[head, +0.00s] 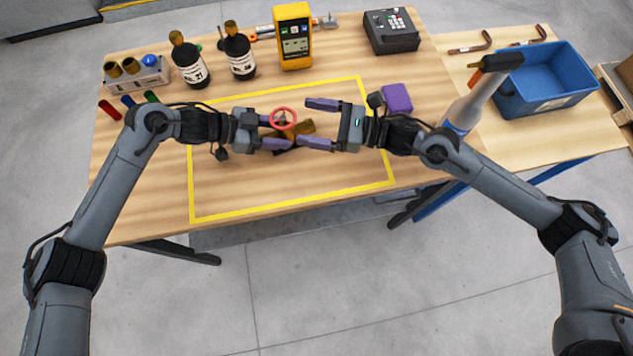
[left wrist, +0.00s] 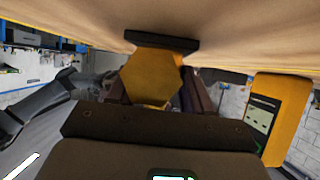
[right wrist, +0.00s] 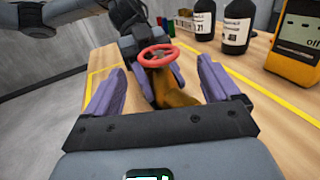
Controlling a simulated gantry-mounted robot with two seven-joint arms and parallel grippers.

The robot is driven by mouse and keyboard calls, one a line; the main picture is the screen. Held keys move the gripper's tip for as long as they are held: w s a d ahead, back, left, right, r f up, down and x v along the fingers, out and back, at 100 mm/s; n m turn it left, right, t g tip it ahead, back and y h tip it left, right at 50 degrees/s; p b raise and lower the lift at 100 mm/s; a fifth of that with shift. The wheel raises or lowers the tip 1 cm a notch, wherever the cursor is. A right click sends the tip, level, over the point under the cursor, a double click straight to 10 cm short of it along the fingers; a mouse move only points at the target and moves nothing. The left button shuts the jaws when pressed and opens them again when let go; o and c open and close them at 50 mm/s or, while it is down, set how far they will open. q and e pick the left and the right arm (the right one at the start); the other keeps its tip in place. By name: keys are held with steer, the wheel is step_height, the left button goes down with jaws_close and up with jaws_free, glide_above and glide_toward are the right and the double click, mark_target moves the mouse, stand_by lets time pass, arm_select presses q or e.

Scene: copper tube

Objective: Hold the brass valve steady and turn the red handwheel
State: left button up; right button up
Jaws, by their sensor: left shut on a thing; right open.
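The brass valve (head: 301,129) is inside the yellow outline on the table, with the red handwheel (head: 284,118) on top of it. My left gripper (head: 276,132) is shut on the valve from the left. The valve's hexagonal brass end (left wrist: 153,77) fills the middle of the left wrist view. My right gripper (head: 320,123) is open on the right side, its fingers pointing at the valve. In the right wrist view the handwheel (right wrist: 157,57) and the valve body (right wrist: 170,90) appear beyond and between the spread fingers. The right fingers look apart from the wheel.
Two dark bottles (head: 189,62) and a yellow meter (head: 294,38) stand behind the outline. A purple block (head: 397,97) lies at its right edge. A blue bin (head: 545,80) is at the far right. The front of the outlined area is clear.

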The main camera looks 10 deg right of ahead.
steer(key=v, duration=0.5)
steer(key=shift+s+d+f, duration=0.1)
steer(key=shift+d, duration=0.1)
steer(key=s+a+r+m+g+y, duration=0.1)
steer(key=s+a+r+m+g, duration=0.15)
steer(key=s, duration=0.35)
steer(key=s+a+r+m+g+y, duration=0.1)
steer(key=s+a+r+m+y, duration=0.15)
steer(key=s+a+r, duration=0.2)
steer(key=s+a+f+m+t+h, duration=0.1)
steer(key=s+f+m+h, duration=0.4)
steer(key=f+m, duration=0.5)
steer(key=s+a+f+m+t+h, duration=0.1)
steer(key=s+f+m+h, duration=0.4)
steer(key=s+f+m, duration=0.2)
steer(key=shift+s+a+f+m, duration=0.25)
steer(key=shift+a+f+m, duration=0.15)
steer(key=shift+f+m, duration=1.35)
steer(key=shift+f+n, duration=0.3)
steer(key=shift+n, duration=0.05)
